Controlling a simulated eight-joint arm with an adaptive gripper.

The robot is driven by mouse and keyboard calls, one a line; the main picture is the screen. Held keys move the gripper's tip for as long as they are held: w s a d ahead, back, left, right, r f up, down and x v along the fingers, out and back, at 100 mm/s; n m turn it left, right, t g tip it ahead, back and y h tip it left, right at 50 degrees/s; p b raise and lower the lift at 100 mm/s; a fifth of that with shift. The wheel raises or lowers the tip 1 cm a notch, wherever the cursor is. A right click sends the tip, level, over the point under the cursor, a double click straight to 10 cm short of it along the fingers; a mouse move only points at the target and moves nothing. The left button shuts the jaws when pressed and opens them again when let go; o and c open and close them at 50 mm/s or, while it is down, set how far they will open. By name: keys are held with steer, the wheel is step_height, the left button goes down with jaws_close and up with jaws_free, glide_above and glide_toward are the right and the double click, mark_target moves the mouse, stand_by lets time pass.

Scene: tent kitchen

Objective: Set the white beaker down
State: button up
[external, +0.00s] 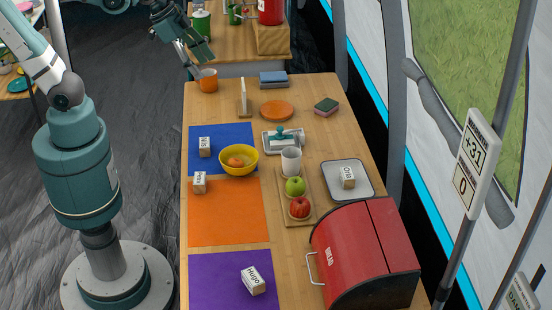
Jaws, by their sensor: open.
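The white beaker (291,161) stands upright at the far end of a small wooden board (308,216), behind a green apple (295,187) and a red apple (300,207). My gripper (196,70) is at the far left end of the table, just above and beside an orange mug (208,81). It is open and well away from the beaker. Whether its fingertips touch the mug is too small to tell.
A yellow bowl (239,168) stands left of the beaker, partly on the blue mat (222,138). A grey tray (358,192) with a white box lies to its right. A red bread bin (350,245) fills the near right. The orange mat (228,215) is mostly clear.

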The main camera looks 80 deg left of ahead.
steer(key=s+a+n+t, duration=0.1)
steer(key=s+n, duration=0.2)
steer(key=s, duration=0.3)
steer(key=shift+s+a+f, duration=0.2)
steer(key=shift+s+f, duration=0.05)
steer(key=shift+f, duration=0.2)
stand_by(0.9)
